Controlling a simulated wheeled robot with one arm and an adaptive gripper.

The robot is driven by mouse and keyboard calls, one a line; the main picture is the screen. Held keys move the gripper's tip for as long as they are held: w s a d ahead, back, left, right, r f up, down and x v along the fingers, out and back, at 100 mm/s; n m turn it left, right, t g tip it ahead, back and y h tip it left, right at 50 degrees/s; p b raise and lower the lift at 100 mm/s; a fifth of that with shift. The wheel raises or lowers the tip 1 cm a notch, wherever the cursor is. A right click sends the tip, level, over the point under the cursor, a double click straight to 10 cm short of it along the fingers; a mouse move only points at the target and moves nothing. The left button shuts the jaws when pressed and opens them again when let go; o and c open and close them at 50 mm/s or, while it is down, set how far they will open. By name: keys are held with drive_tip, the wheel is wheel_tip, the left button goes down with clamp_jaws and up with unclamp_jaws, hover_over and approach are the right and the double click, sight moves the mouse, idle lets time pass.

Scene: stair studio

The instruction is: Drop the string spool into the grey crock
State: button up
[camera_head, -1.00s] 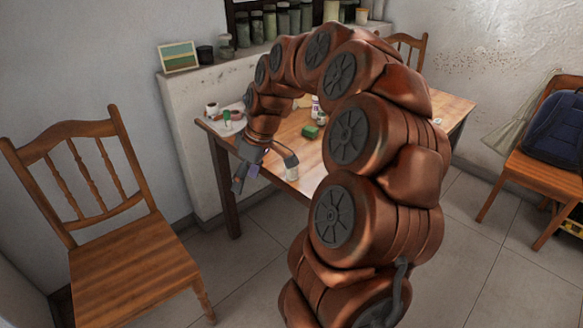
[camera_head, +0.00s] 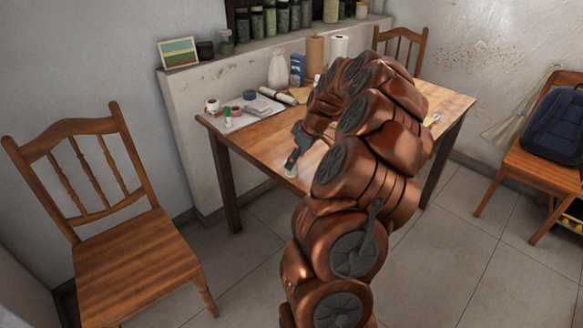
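I cannot make out the grey crock; my copper-coloured arm hides much of the table's middle and right.
The wooden table (camera_head: 255,138) bears a white tray (camera_head: 262,116) with small items at its left. A pale bag-like vessel (camera_head: 278,70), a blue box (camera_head: 297,70) and a brown cylinder (camera_head: 314,52) stand at the back. A wooden chair (camera_head: 130,262) stands at front left.

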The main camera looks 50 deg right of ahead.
drive_tip(key=x, duration=0.4)
drive_tip(key=shift+a, duration=0.25)
drive_tip(key=c, duration=1.3)
drive_tip(key=shift+r, duration=0.1)
drive_tip(key=shift+d+r, duration=0.1)
drive_tip(key=shift+r, duration=1.55)
drive_tip(key=s+a, duration=0.3)
drive_tip(key=a, duration=0.1)
drive_tip(key=s+a+r+b, duration=0.1)
drive_tip(key=s+a, duration=0.2)
drive_tip(key=a, duration=0.2)
drive_tip(key=s+a+b, duration=0.1)
drive_tip(key=s+a, duration=0.2)
drive_tip(key=a, duration=0.1)
drive_tip(key=shift+s+a+r, duration=0.15)
drive_tip(key=shift+r, duration=0.1)
